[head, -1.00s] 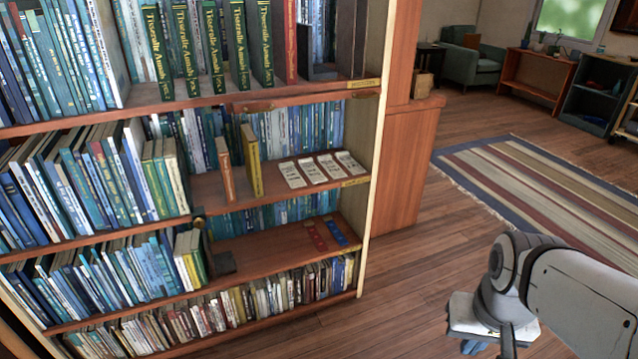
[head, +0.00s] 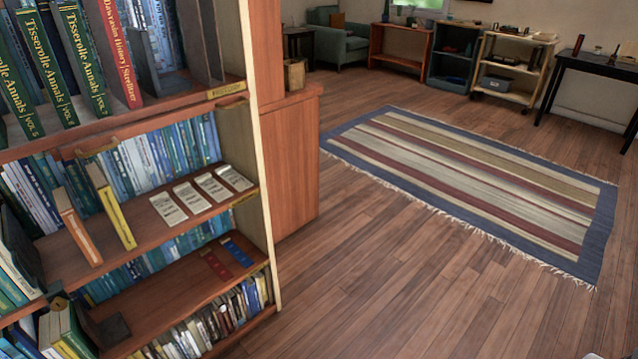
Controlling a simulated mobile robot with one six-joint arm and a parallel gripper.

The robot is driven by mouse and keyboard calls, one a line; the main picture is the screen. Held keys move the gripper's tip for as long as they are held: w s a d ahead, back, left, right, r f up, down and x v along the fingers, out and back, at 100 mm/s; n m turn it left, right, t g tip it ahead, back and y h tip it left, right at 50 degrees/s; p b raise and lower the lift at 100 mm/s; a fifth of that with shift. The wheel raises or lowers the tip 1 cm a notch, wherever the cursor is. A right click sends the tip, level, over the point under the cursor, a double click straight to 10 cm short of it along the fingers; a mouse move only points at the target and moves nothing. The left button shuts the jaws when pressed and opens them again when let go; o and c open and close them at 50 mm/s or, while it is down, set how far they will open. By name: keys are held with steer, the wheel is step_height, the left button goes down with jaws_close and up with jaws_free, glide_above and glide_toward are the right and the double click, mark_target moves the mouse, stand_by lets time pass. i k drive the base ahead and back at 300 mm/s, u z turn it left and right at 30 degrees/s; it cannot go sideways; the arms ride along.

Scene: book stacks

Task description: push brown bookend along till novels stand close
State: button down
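No bookend shows as clearly brown. A dark bookend (head: 112,329) on the lower shelf stands at the right end of a row of books (head: 68,332); its flat foot lies on the bare board. I cannot tell whether these books are the novels or whether they touch it. On the top shelf, a grey bookend (head: 146,58) stands right of the red Dawnsim History book (head: 120,50), and a dark upright panel (head: 201,38) is farther right. My gripper is not in view.
An orange book (head: 78,227) and a yellow book (head: 111,206) stand apart on the middle shelf, left of several printed cards (head: 202,190). A red strip (head: 216,266) and blue strip (head: 239,252) lie on the lower shelf. Open floor (head: 400,270) and a striped rug (head: 480,180) lie right.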

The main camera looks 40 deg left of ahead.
mark_target(109, 334)
steer(key=z, duration=0.25)
steer(key=k, duration=1.25)
steer(key=u, duration=1.95)
steer(key=i, duration=1.5)
